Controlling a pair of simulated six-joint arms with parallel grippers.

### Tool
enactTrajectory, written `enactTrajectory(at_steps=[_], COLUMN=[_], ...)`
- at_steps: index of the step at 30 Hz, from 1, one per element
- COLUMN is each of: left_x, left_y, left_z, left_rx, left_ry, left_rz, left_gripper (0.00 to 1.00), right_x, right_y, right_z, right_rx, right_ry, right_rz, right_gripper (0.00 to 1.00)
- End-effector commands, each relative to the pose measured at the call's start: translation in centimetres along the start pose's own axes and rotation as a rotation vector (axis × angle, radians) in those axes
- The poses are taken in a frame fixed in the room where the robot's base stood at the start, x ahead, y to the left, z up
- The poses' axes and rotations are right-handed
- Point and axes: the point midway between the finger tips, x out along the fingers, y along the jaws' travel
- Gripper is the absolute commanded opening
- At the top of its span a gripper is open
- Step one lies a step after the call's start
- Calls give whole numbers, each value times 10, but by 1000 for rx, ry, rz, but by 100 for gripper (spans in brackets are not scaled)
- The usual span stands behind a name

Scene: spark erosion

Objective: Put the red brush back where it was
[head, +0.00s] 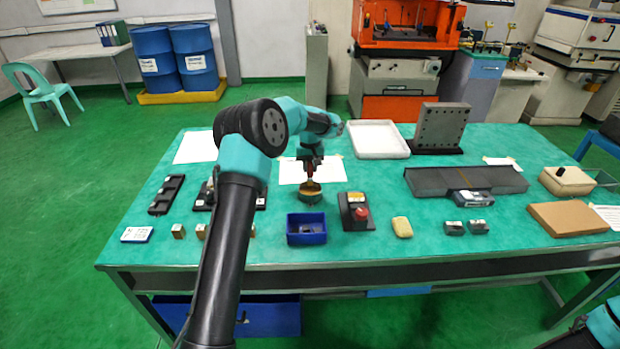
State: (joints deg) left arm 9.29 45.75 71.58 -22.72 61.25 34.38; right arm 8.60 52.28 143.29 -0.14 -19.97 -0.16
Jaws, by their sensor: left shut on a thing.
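My left gripper (311,170) points down over the middle of the table and is shut on the red brush (310,184). The brush shows a short reddish upper part between the fingers. Below it is a round tan and dark piece close to the tabletop; I cannot tell whether this is all the brush or a thing under it, or whether it touches the table. Part of my right arm shows at the bottom right corner, but its gripper is out of view.
A blue bin (306,238) and a box with a red button (355,212) stand just in front of the brush. White paper (290,172) lies behind it. A white tray (377,139) and grey angle plate (441,127) stand further back. My left arm hides part of a black holder (261,203).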

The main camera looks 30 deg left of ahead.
Motion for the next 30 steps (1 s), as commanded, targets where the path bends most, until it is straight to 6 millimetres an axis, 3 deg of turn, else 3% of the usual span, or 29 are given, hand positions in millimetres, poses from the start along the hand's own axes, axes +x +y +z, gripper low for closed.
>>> enactTrajectory(at_steps=[12, 26, 27, 30], left_x=[47, 53, 53, 53], left_y=[0, 0, 0, 0], left_z=[0, 0, 0, 0], left_rx=[1, 0, 0, 0], left_ry=[-2, -1, 0, 0], left_rz=[-1, 0, 0, 0], left_gripper=[0, 0, 26, 35], right_x=[0, 0, 0, 0], right_y=[0, 0, 0, 0], right_z=[0, 0, 0, 0], right_rx=[0, 0, 0, 0], right_ry=[0, 0, 0, 0], right_rz=[0, 0, 0, 0], right_gripper=[86, 86, 86, 86])
